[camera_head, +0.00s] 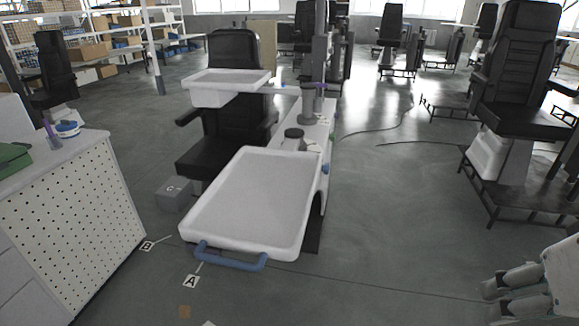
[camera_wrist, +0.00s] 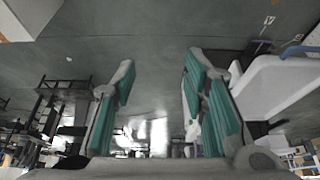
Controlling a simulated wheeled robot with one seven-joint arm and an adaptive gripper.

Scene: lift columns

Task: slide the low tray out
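The low tray (camera_head: 250,200) is a white, shallow, rectangular tray with a raised rim, in the middle of the head view. A blue bar handle (camera_head: 230,259) is fixed to its near edge. The tray looks empty. My gripper (camera_head: 490,298) is at the lower right of the head view, well right of the tray and apart from the handle. In the wrist view my gripper (camera_wrist: 160,68) shows two spread fingers with green pads and nothing between them. A white tray-like body (camera_wrist: 275,88) shows at the right of the wrist view.
A smaller white upper tray (camera_head: 226,80) stands higher, behind the low tray, before a black chair (camera_head: 233,50). A perforated white cabinet (camera_head: 75,215) stands at left. Floor between handle and gripper is clear.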

